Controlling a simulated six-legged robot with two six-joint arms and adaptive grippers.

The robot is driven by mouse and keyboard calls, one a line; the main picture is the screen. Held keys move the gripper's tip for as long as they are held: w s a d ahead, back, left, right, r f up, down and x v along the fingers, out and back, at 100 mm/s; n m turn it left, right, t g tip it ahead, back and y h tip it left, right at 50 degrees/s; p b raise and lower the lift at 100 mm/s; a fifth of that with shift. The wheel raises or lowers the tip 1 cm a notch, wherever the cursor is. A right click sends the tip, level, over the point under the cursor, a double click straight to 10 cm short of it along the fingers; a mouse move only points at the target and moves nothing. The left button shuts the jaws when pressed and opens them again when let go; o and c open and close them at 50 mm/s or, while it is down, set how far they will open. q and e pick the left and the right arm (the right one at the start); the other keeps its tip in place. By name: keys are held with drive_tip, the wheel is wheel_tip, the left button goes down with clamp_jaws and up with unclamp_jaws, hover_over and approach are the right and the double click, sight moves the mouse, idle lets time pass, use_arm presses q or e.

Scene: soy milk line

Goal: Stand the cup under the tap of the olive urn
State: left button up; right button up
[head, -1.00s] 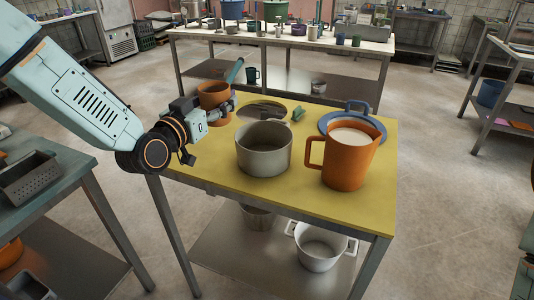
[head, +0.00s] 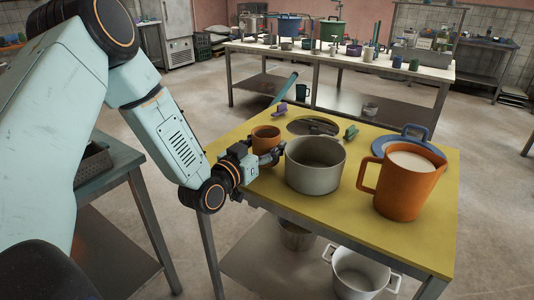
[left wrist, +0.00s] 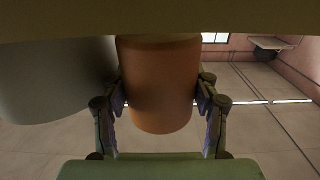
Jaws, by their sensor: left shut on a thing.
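The brown-orange cup (head: 265,138) is upright at the left part of the yellow tabletop, left of the grey pot. My left gripper (head: 268,158) is shut on it from the near side. In the left wrist view the cup (left wrist: 158,85) fills the space between the two fingers (left wrist: 160,105). I cannot tell whether its base touches the table. A green vessel (head: 333,31) stands on the far table and may be the olive urn; no tap can be made out. My right gripper is out of view.
The grey pot (head: 314,165) stands close to the cup's right. An orange jug (head: 405,190) with pale liquid and a blue lid (head: 392,144) are farther right on the yellow table (head: 350,228). The far table (head: 420,67) is crowded; open floor lies between the tables.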

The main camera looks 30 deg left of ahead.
use_arm(q)
drive_tip(key=shift+d+f, duration=0.1)
drive_tip(key=shift+f, duration=0.75)
drive_tip(key=shift+w+f, duration=0.15)
drive_tip(key=shift+a, duration=0.2)
drive_tip(key=shift+d+f+b, duration=0.1)
drive_tip(key=shift+b, duration=0.2)
drive_tip(key=o, duration=1)
drive_tip(key=shift+o, duration=0.7)
drive_tip(key=shift+f, duration=0.15)
